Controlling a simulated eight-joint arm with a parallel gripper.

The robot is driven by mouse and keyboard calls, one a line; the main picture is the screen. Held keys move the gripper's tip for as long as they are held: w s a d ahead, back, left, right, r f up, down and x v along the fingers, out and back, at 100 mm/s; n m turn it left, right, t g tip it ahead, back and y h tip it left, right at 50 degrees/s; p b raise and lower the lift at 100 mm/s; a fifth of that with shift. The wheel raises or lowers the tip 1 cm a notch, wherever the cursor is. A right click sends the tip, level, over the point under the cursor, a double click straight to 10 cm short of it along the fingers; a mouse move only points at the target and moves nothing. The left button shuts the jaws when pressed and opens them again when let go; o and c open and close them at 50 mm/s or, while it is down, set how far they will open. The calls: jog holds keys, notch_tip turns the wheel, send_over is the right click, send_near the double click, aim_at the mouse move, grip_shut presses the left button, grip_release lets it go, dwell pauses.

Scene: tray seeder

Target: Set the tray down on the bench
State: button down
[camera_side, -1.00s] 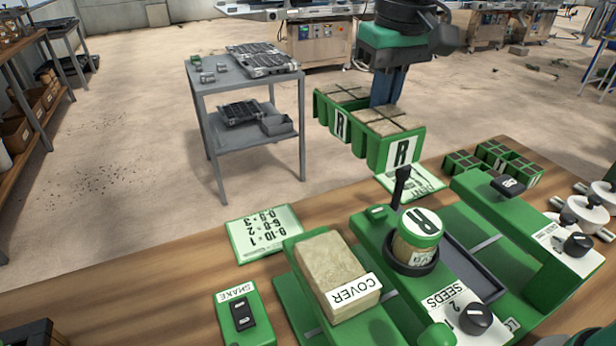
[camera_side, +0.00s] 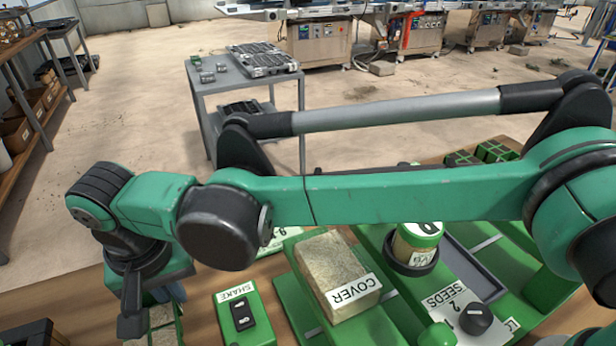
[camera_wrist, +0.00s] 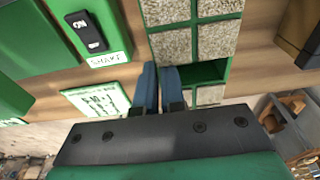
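The tray is green with beige-filled cells split by green dividers. In the wrist view its green middle part (camera_wrist: 212,72) lies just right of my fingers, between two groups of cells. My gripper (camera_wrist: 161,88) has its two blue fingers close together at this middle part, shut on the tray. In the side view my gripper (camera_side: 158,297) points down at the lower left, and only part of the tray (camera_side: 180,324) shows below it, cut by the frame edge. Bench wood (camera_wrist: 262,45) shows on both sides of the tray. I cannot tell whether its underside touches the bench.
The green SHAKE switch box (camera_side: 241,311) stands right of the tray in the side view. The COVER block (camera_side: 335,270) and SEEDS station (camera_side: 455,300) lie further right. A printed card (camera_wrist: 100,98) lies near my fingers. A dark box (camera_side: 32,333) sits at the lower left.

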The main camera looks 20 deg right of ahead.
aim_at(182, 309)
jog(key=shift+f, duration=2.15)
jog(key=shift+f, duration=0.1)
jog(key=c, duration=1)
grip_release()
